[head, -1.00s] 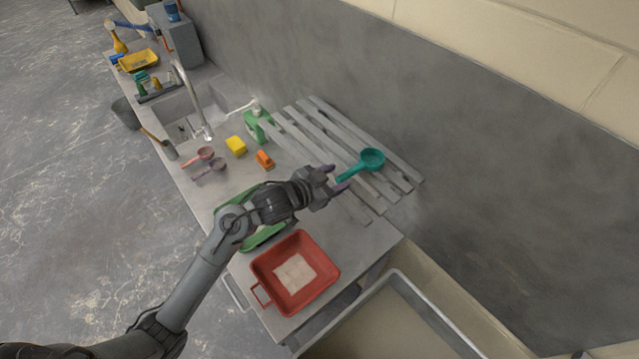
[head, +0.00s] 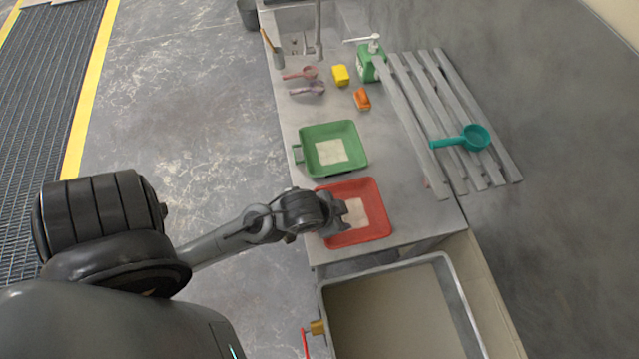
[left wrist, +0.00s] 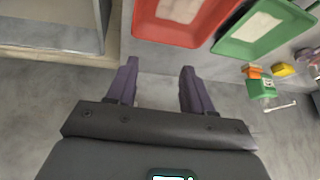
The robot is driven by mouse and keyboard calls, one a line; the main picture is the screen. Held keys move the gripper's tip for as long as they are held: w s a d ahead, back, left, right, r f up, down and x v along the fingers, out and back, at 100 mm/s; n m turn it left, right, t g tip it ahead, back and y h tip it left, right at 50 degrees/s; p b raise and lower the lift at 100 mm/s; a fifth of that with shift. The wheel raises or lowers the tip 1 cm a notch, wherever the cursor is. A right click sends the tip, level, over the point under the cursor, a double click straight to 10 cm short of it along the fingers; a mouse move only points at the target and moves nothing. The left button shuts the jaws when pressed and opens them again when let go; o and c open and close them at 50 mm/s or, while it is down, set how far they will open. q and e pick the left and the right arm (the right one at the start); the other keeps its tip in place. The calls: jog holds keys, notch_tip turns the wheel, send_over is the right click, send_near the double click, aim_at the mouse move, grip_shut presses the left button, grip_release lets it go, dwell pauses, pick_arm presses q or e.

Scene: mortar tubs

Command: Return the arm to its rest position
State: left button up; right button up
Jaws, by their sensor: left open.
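My left gripper (head: 338,213) is over the near left part of the red tub (head: 375,220) in the head view and hides part of it. In the left wrist view its two purple fingers (left wrist: 155,88) stand apart with nothing between them. The red tub (left wrist: 172,32) shows at the top there, beyond the fingers. A pale patch lies inside the red tub. My right gripper is in neither view.
A green tub (head: 360,160) with a pale patch stands behind the red one. A teal scoop (head: 476,138) lies on the grey slatted rack (head: 432,165). A yellow sponge (head: 341,75), orange item (head: 362,98) and green bottle (head: 366,66) stand farther back. A large grey basin (head: 395,305) is in front.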

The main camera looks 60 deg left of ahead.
pick_arm(q)
jog(key=s+d+f+g, duration=0.1)
jog(key=s+g, duration=0.1)
jog(key=s, duration=0.4)
jog(key=shift+s+d+f, duration=0.15)
jog(key=shift+s+f, duration=0.15)
notch_tip(320, 180, up, 9)
jog(key=p, duration=0.9)
